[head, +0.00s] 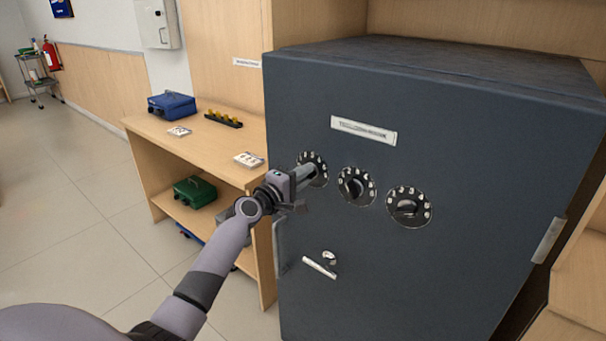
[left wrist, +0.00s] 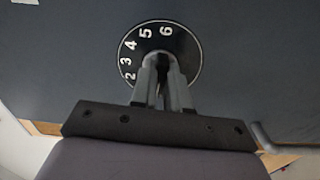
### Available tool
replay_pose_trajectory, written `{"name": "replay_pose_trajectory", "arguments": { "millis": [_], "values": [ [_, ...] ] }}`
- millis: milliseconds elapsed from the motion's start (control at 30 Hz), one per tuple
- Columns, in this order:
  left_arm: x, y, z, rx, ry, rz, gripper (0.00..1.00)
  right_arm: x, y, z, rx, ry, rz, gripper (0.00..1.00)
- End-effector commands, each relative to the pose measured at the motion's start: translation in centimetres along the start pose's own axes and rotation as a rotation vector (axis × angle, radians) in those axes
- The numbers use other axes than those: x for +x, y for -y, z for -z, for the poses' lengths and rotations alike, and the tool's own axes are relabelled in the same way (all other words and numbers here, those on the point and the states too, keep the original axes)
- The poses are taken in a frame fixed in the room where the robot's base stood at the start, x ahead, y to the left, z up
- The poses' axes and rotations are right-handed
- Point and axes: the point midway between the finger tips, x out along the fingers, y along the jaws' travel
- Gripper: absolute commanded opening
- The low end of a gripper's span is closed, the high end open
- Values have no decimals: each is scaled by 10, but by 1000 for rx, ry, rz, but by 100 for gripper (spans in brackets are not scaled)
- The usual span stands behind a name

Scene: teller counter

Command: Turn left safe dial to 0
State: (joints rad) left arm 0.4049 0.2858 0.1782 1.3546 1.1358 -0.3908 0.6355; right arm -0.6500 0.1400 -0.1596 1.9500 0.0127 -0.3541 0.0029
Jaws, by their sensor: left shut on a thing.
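The dark grey safe (head: 450,125) has three black dials with white numbers in a row on its door. The left dial (head: 322,160) is partly hidden behind my left gripper (head: 308,174). The left gripper is shut on this dial's knob, its fingers pointing at the door. In the left wrist view, the fingers (left wrist: 163,75) reach the middle of the left dial (left wrist: 185,50); the numbers 2 to 6 show around its upper left, and the knob is hidden between the fingers. The middle dial (head: 357,187) and right dial (head: 409,207) are free. My right gripper is not in view.
A silver handle (head: 320,267) sits low on the safe door, below the dials. A wooden shelf unit (head: 225,146) stands left of the safe, with a blue cash box (head: 171,104) on top and a green box (head: 195,191) below. Open floor lies to the left.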

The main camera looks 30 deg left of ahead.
Motion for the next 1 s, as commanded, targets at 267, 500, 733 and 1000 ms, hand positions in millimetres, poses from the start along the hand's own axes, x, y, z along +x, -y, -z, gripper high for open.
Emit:
{"name": "replay_pose_trajectory", "arguments": {
  "millis": [267, 500, 733, 1000],
  "values": [
    [0, -1, 1, -44, -2, -2, 0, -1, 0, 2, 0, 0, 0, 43],
    [0, -1, 0, -48, -1, -3, 0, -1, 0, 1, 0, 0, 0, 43],
    [0, -1, 0, -48, -1, -3, 40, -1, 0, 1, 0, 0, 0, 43],
    [0, 0, 0, -45, 0, -1, 40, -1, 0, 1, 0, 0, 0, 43]
  ]
}}
